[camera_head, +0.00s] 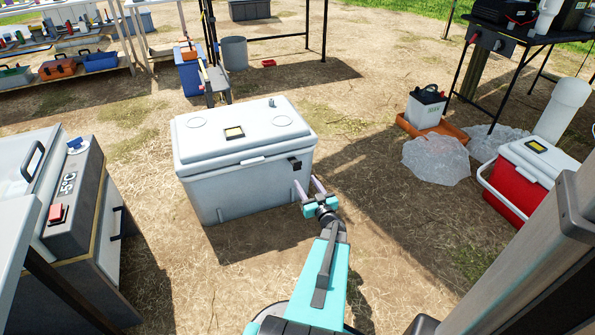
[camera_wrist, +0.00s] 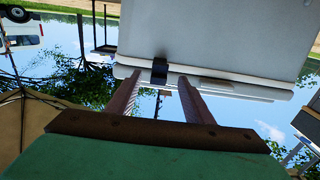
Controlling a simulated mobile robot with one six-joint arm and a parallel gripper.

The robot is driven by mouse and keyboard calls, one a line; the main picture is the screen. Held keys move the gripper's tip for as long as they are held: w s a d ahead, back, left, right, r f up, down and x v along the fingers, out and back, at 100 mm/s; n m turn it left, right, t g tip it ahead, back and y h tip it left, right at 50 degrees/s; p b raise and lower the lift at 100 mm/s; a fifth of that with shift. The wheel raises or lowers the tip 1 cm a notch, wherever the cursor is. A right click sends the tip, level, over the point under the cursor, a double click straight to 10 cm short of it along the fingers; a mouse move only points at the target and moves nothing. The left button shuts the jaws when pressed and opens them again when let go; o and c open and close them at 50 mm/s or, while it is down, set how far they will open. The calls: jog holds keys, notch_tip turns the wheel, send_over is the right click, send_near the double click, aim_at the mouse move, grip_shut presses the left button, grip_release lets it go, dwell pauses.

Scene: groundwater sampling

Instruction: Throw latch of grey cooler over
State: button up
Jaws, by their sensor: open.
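The grey cooler (camera_head: 240,185) stands on the ground in the middle of the head view, with its lid closed. Its dark latch (camera_head: 295,163) is on the front near the right corner, at the lid seam. My gripper (camera_head: 307,184) is open and empty, just in front of and slightly below the latch. In the wrist view, which looks upside down, the cooler (camera_wrist: 225,35) fills the upper middle. The latch (camera_wrist: 160,72) lies beyond and between the two fingertips (camera_wrist: 157,88), apparently apart from them.
A red cooler (camera_head: 515,185) with a white lid and clear bags (camera_head: 437,158) lie to the right. A grey case (camera_head: 75,185) stands at the left. A blue bin (camera_head: 190,70) is behind the grey cooler. Bare ground (camera_head: 390,225) is free right of the cooler.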

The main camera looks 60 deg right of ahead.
aim_at(298, 169)
jog(key=b+x, duration=0.2)
jog(key=x, duration=0.8)
jog(key=shift+b, duration=0.4)
jog(key=shift+c, duration=0.4)
grip_shut()
